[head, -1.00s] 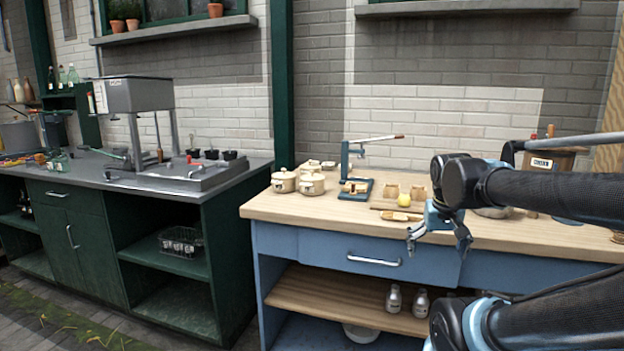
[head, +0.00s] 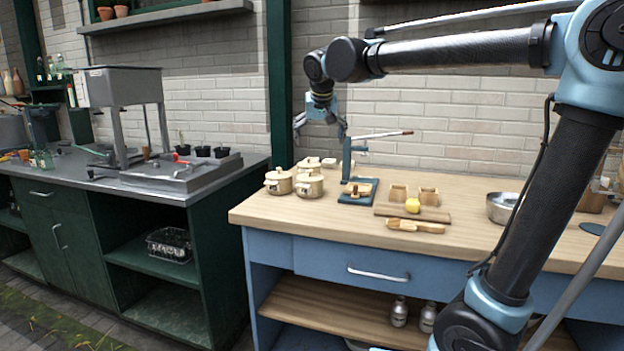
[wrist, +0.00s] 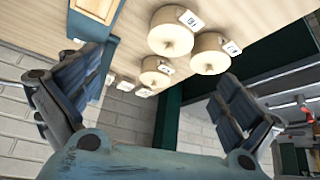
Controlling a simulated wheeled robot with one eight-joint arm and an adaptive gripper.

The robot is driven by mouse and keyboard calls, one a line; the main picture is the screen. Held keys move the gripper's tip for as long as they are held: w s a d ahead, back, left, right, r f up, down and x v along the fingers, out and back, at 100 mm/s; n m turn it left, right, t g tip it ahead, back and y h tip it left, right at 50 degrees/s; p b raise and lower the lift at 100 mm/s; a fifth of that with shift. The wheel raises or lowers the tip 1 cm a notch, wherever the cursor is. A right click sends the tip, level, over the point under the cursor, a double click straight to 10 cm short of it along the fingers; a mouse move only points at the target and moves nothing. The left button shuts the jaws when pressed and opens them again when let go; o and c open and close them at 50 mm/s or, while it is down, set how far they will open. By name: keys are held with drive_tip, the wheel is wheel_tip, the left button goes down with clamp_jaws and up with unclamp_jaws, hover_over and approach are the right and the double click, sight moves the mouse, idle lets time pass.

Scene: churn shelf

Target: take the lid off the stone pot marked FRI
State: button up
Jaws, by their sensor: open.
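Three lidded cream stone pots stand at the left end of the wooden counter: a front-right pot (head: 309,187), a front-left pot (head: 278,182) and a back pot (head: 309,166). The wrist view shows the front-right pot (wrist: 170,34), front-left pot (wrist: 209,55) and back pot (wrist: 154,72), each with a small white tag. The tag on the front-right pot looks like FRI, but its letters are too small to be sure. All three lids are on. My gripper (head: 320,125) is open and empty, above and behind the pots, apart from them.
A blue lever press (head: 347,172) stands right of the pots, its handle raised near my gripper. A board (head: 400,212) with wooden boxes and a yellow ball, a wooden scoop (head: 415,226) and a metal bowl (head: 500,207) lie farther right. The brick wall is close behind.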

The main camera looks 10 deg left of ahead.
drive_tip(key=a, duration=0.2)
approach(310, 172)
drive_tip(key=x, duration=0.9)
drive_tip(key=shift+w+f, duration=0.2)
drive_tip(key=shift+f, duration=0.05)
drive_tip(key=c, duration=1.3)
